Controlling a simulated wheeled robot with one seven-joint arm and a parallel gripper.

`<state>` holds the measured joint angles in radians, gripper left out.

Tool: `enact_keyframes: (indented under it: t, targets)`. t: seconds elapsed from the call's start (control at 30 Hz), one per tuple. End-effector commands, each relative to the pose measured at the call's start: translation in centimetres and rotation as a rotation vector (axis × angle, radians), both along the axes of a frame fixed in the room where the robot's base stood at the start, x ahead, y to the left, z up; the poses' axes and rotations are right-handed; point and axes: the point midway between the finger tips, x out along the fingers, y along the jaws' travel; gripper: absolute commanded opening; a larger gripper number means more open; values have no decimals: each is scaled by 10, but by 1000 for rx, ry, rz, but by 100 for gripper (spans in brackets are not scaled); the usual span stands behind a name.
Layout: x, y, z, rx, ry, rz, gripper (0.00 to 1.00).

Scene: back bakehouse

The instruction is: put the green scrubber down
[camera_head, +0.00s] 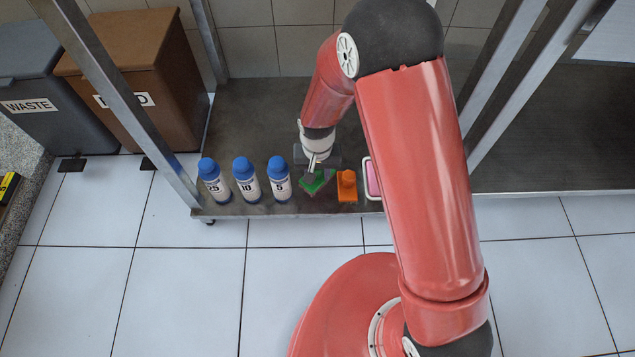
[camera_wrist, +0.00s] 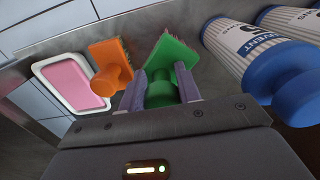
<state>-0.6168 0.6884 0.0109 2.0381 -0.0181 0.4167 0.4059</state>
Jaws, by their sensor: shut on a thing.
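The green scrubber (camera_head: 318,181) is at the front part of the low metal shelf (camera_head: 270,115), between a blue-capped bottle and an orange scrubber. In the wrist view the green scrubber (camera_wrist: 172,57) shows a wide head and a round knob. My gripper (camera_wrist: 160,95) is shut on the knob, one finger on each side. In the head view my gripper (camera_head: 312,163) reaches down to the scrubber from behind. I cannot tell whether the scrubber touches the shelf.
An orange scrubber (camera_head: 347,186) and a white tray with a pink inside (camera_head: 373,180) stand to the right. Three blue-capped bottles, the nearest (camera_head: 279,180), stand to the left. A metal post (camera_head: 125,105) rises at the shelf's left front. The shelf behind is bare.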

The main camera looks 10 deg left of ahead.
Motion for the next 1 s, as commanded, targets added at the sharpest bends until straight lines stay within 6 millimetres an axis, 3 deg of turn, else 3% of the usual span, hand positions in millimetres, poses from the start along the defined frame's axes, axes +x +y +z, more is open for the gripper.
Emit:
enact_keyframes:
  t: [0.17,0.4,0.8,0.83,1.0]
  targets:
    - [0,0,-12,0,-1,0,12]
    - [0,0,-47,0,0,0,12]
    - [0,0,-53,1,-2,0,12]
    - [0,0,-52,1,-2,0,36]
    - [0,0,-51,1,-1,0,55]
